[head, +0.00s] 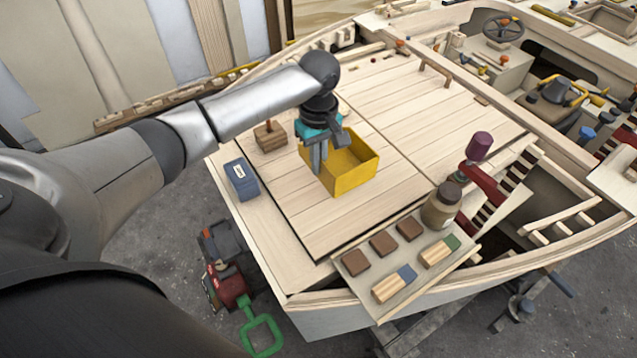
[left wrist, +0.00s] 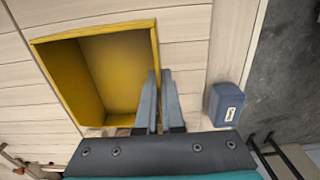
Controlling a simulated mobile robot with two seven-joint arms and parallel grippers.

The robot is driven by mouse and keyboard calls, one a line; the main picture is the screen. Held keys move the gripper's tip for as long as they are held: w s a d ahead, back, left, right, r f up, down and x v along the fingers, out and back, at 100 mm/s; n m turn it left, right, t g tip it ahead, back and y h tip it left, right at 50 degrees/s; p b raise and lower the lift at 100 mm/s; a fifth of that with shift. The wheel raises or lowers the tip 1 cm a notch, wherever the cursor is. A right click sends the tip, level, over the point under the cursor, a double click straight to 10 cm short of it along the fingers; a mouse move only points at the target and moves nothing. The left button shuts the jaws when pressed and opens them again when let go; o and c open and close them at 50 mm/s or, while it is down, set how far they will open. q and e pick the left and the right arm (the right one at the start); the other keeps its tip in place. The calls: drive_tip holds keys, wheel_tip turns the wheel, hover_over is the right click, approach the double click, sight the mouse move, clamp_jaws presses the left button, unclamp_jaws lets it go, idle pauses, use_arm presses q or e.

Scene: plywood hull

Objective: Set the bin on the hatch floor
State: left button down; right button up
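The yellow open-topped bin (head: 357,172) is upright over the pale planked hatch floor (head: 318,222). I cannot tell whether its base touches the planks. My left gripper (head: 318,160) reaches down at the bin's left side. In the left wrist view, its two grey fingers (left wrist: 160,95) are close together with the wall of the bin (left wrist: 115,75) between them, one finger inside and one outside. The bin is empty where I can see in. My right gripper is in neither view.
A blue box (head: 241,180) and a wooden block (head: 269,136) stand left of the bin. A shelf with blocks (head: 383,243) and a brown jar (head: 441,206) is at front right. Planks behind the bin (head: 400,100) are clear.

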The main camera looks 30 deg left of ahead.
sight(319, 177)
use_arm(q)
wheel_tip(319, 177, down, 6)
drive_tip(key=shift+f+b, duration=0.1)
drive_tip(key=shift+b, duration=0.7)
drive_tip(key=shift+f, duration=0.15)
drive_tip(key=c, duration=1)
unclamp_jaws()
drive_tip(key=shift+c, duration=0.2)
